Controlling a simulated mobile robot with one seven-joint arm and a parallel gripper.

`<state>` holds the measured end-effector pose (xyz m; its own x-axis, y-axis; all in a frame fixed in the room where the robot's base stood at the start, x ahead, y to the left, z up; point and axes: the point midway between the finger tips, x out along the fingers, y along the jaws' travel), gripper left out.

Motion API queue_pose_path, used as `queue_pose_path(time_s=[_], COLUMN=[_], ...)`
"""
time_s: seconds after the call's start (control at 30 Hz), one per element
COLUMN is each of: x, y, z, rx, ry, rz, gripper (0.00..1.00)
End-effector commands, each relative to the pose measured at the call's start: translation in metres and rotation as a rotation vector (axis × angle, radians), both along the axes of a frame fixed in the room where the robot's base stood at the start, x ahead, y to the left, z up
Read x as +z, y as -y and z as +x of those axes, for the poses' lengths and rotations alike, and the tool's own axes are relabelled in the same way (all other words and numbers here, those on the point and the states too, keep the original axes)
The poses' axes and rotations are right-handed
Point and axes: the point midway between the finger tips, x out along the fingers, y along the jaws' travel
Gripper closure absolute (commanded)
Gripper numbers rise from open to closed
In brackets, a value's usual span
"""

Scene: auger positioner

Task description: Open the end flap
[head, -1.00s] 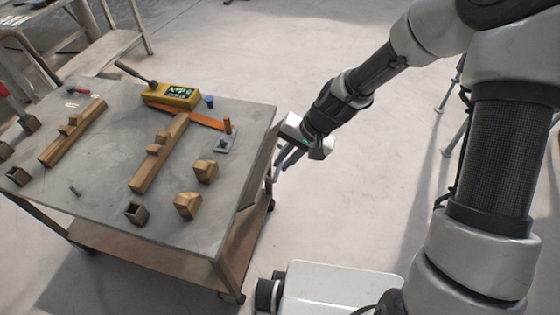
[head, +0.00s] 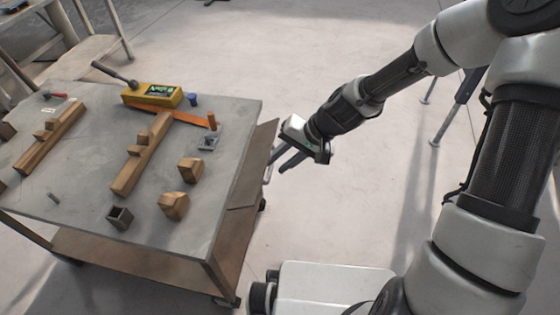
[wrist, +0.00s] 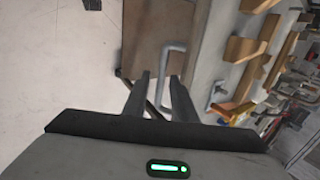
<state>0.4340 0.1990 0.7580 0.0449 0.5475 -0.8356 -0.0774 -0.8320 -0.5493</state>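The end flap (head: 250,178) is a brown panel at the right end of the grey cart, standing out at an angle from the tabletop's edge in the head view. It fills the top middle of the wrist view (wrist: 143,35). A grey bar handle (wrist: 172,47) is fixed to it. My gripper (head: 279,163) is beside the flap's outer face. In the wrist view its two fingers (wrist: 158,82) are apart, with the handle's bar running between them. A gap shows around the bar; whether a finger touches it is unclear.
The tabletop (head: 225,125) holds wooden blocks (head: 174,205), a long notched beam (head: 140,160), a yellow box (head: 152,95) with a lever, and an orange strip (head: 185,117).

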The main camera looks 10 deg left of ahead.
Motion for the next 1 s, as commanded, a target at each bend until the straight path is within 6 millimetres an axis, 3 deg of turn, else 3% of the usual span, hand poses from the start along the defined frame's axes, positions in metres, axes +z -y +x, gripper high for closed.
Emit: queue_pose_path(time_s=[0.27,1.0], x=[0.002,0.022], y=[0.000,0.048], z=[0.000,-0.004], rx=[0.000,-0.002], ry=[0.002,0.000], rz=[0.002,0.000], gripper=[0.71,0.71])
